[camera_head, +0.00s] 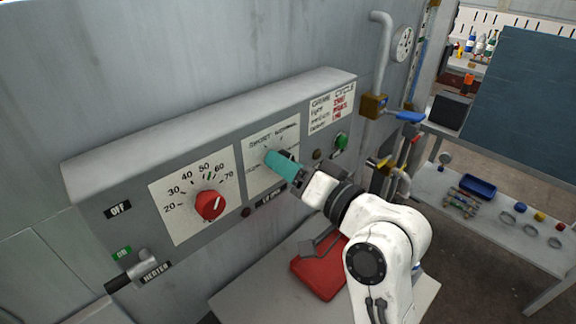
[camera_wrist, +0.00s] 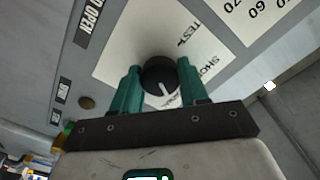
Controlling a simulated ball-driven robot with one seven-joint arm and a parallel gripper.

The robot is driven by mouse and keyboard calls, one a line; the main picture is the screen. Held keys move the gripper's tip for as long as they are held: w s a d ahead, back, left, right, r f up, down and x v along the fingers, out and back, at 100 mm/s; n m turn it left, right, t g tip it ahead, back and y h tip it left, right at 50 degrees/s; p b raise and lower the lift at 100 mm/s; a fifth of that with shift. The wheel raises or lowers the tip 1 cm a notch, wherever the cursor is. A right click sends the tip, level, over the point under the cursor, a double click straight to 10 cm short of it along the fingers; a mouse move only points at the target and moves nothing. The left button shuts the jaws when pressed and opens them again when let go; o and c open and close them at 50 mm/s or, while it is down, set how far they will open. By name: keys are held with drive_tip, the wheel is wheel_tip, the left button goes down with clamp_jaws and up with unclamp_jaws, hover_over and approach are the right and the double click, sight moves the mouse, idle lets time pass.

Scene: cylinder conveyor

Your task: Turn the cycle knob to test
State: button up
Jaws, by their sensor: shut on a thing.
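The cycle knob (camera_wrist: 156,74) is round and black with a white pointer line, on a white label plate (camera_wrist: 118,54) in the wrist view. Its pointer aims down and slightly right there, toward a partly hidden word that ends in "AL". "TEST" is printed up and right of the knob, and "SHO..." to its right. My gripper (camera_wrist: 158,67) has one teal finger on each side of the knob and is shut on it. In the head view my gripper (camera_head: 274,157) is at the middle plate (camera_head: 258,182) of the grey panel and hides the knob.
A red temperature knob (camera_head: 210,205) is left of my gripper on the panel. A green button (camera_head: 341,142) is on the right. A heater lever (camera_head: 133,271) sticks out at lower left. A red object (camera_head: 319,277) lies on the pale surface below. Pipes with a blue-handled valve (camera_head: 409,116) stand right.

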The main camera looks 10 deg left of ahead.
drive_tip(key=shift+f+n+b, duration=0.2)
drive_tip(key=shift+n+b, duration=0.2)
drive_tip(key=shift+b, duration=0.15)
drive_tip(key=shift+w+d+n+b, duration=0.1)
drive_tip(key=shift+n+b, duration=5.25)
drive_tip(key=shift+n, duration=0.4)
drive_tip(key=shift+w+d+n+b, duration=0.1)
drive_tip(key=shift+n+b, duration=5.25)
drive_tip(key=shift+n, duration=0.4)
drive_tip(key=shift+a+r, duration=0.1)
drive_tip(key=o, duration=1.1)
drive_tip(key=shift+r, duration=0.1)
drive_tip(key=shift+c, duration=0.2)
